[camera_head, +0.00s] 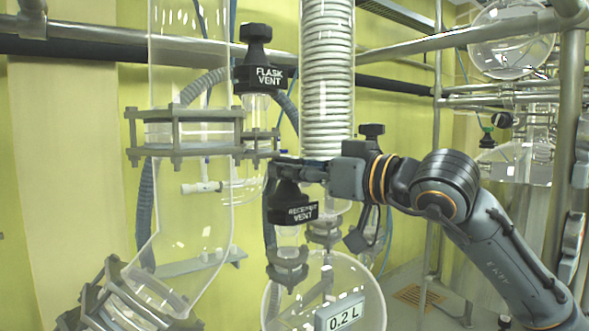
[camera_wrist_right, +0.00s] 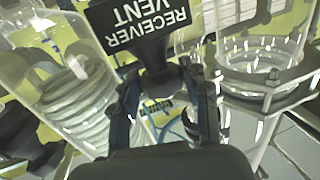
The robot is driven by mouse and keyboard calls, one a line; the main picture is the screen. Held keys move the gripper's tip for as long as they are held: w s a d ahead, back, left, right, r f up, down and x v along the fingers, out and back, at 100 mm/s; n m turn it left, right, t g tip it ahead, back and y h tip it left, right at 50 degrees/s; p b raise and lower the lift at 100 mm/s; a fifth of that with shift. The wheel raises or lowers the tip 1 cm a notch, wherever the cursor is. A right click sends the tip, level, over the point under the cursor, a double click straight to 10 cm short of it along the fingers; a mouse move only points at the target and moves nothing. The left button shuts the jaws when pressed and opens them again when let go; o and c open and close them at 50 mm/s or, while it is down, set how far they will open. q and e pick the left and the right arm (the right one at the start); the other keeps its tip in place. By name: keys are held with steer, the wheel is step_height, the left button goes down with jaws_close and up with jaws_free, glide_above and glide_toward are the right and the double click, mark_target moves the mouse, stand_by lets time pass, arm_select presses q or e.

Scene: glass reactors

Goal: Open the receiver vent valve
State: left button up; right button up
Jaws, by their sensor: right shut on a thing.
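The receiver vent valve (camera_head: 292,212) has a black body with a white "RECEIVER VENT" label. It stands above a clamped glass neck, over the round glass receiver (camera_head: 325,285) marked 0.2 L. My right gripper (camera_head: 282,168) reaches in from the right and is shut on the top of this valve, its black knob. In the right wrist view the label (camera_wrist_right: 140,22) appears upside down, and the fingers (camera_wrist_right: 168,88) sit on both sides of the black knob. The finger contact is partly hidden in the head view. My left gripper is not in view.
The flask vent valve (camera_head: 258,75) stands just above and left of my right gripper. A clamped glass column (camera_head: 190,180) is at the left and a coiled condenser (camera_head: 328,80) is behind. Metal rails (camera_head: 400,48) cross the upper part. The floor at lower right is partly open.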

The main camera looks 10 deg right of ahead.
steer(key=shift+w+d+r+n+g+y+p, duration=0.1)
steer(key=shift+n+g+y+p, duration=0.1)
steer(key=shift+n+g+y, duration=0.25)
steer(key=shift+d+n+g+y+p, duration=0.1)
steer(key=shift+n+g+y+p, duration=0.1)
steer(key=shift+n+g+y, duration=0.2)
steer(key=shift+y, duration=0.35)
steer(key=o, duration=1.2)
steer(key=shift+a, duration=0.1)
steer(key=shift+c, duration=0.2)
steer(key=shift+a, duration=0.1)
steer(key=shift+s+d, duration=0.25)
steer(key=shift+d, duration=0.2)
steer(key=v, duration=0.7)
